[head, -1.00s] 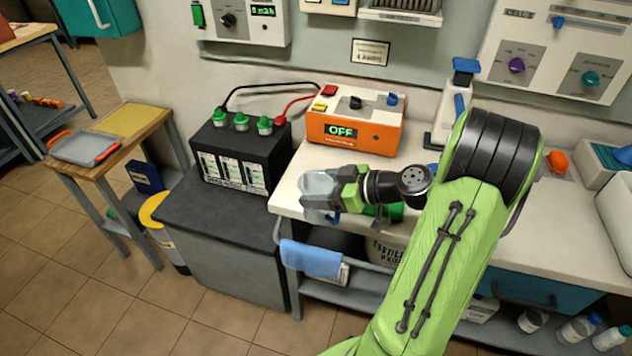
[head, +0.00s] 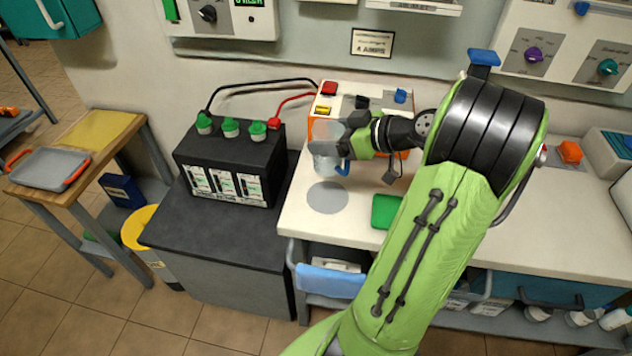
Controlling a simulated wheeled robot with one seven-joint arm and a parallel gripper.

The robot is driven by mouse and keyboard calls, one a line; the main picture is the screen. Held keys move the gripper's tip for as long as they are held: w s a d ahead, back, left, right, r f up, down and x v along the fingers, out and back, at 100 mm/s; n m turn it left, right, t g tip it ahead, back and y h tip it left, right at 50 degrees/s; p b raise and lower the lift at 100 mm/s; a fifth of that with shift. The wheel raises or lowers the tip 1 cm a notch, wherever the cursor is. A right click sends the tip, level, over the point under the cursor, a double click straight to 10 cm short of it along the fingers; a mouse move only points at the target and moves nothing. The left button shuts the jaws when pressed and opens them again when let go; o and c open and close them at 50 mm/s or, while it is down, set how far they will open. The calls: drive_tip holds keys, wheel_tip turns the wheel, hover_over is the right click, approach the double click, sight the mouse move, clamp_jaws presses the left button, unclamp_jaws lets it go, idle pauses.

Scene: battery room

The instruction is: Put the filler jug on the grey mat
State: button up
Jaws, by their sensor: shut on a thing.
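The filler jug (head: 326,158) is a clear, pale container with a blue part low on its right side. My gripper (head: 343,148) is shut on it from the right and holds it roughly upright in front of the orange charger. The grey mat (head: 327,199) is a flat round disc near the left end of the white bench. It is bare, and the jug shows just above it in the picture, apart from it. The jug's height over the bench is hard to tell. My gripper partly hides the jug's right side.
The orange charger (head: 321,130) stands behind the jug, with cables running to the black battery (head: 232,166) at left. A green item (head: 386,211) lies on the white bench (head: 300,222) right of the mat. A blue cloth (head: 331,282) hangs at the front rail.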

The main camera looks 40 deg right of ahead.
sight(333, 169)
drive_tip(key=f+b, duration=0.1)
drive_tip(key=f, duration=0.2)
drive_tip(key=f+b, duration=0.1)
drive_tip(key=f, duration=0.2)
drive_tip(key=f+b, duration=0.1)
drive_tip(key=f, duration=0.2)
drive_tip(key=shift+s+f, duration=0.25)
drive_tip(key=shift+s, duration=0.05)
drive_tip(key=shift+f, duration=0.2)
drive_tip(key=o, duration=1.2)
drive_tip(key=shift+r, duration=0.1)
drive_tip(key=shift+s+d+r, duration=0.1)
drive_tip(key=shift+s+r, duration=0.05)
drive_tip(key=shift+r, duration=0.15)
drive_tip(key=p+v, duration=0.2)
drive_tip(key=v, duration=0.9)
drive_tip(key=shift+s, duration=0.3)
drive_tip(key=shift+w, duration=0.1)
